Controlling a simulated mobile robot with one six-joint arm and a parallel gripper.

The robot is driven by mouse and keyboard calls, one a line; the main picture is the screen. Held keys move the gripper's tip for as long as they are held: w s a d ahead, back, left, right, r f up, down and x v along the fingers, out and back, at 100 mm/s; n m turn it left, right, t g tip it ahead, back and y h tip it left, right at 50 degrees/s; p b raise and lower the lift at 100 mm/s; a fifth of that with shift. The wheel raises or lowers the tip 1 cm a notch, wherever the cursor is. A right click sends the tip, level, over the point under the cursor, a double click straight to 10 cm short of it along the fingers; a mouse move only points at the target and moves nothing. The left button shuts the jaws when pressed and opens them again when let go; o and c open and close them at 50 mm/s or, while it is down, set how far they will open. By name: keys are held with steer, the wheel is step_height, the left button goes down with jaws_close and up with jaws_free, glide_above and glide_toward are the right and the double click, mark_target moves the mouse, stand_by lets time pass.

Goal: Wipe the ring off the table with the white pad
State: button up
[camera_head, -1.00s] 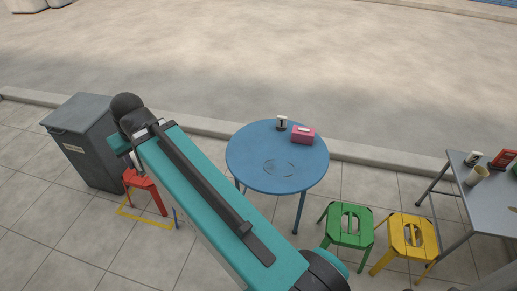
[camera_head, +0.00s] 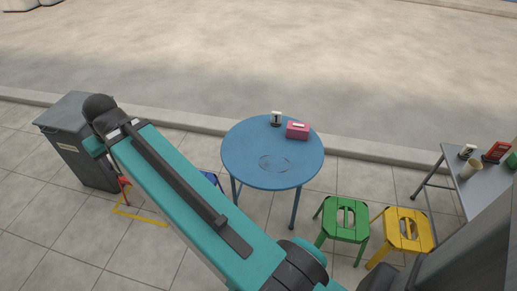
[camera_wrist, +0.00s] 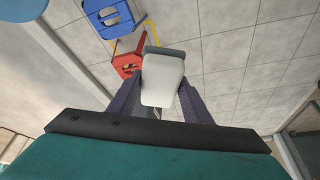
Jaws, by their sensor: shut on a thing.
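The round blue table (camera_head: 240,165) stands in the middle of the head view. The ring (camera_head: 275,163) shows as a dark circular mark on its top, towards the front. In the wrist view my gripper (camera_wrist: 160,88) is shut on the white pad (camera_wrist: 162,82), which has a grey edge along its far side. The pad is in the air over the paved ground, away from the table. A corner of a blue round top (camera_wrist: 22,8) shows at the upper left there. My gripper's fingers are hidden behind my arm in the head view.
A pink box (camera_head: 297,131) and a small dark-and-white holder (camera_head: 276,119) stand at the table's back. Green (camera_head: 344,221) and yellow (camera_head: 404,232) stools stand to its right, before a grey table (camera_head: 483,190). A grey bin (camera_head: 75,145) stands left.

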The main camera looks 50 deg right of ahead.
steer(key=s+d+f+b, duration=0.1)
steer(key=d+f, duration=0.3)
steer(key=d, duration=0.5)
steer(key=d+f+b, duration=0.1)
steer(key=d+f, duration=0.3)
steer(key=d, duration=0.5)
steer(key=s+d+f+b, duration=0.15)
steer(key=d+f, duration=0.25)
steer(key=d, duration=0.5)
steer(key=s+d+f+b, duration=0.1)
steer(key=s+d+f, duration=0.3)
steer(key=d, duration=0.3)
steer(key=s+d+f+b, duration=0.1)
steer(key=s+d+f, duration=0.3)
steer(key=d, duration=0.4)
steer(key=s+d+f+n+b, duration=0.1)
steer(key=s+d+f, duration=0.3)
steer(key=d, duration=0.3)
steer(key=shift+s+d+y, duration=0.2)
steer(key=shift+s+y, duration=0.1)
steer(key=shift+s, duration=0.4)
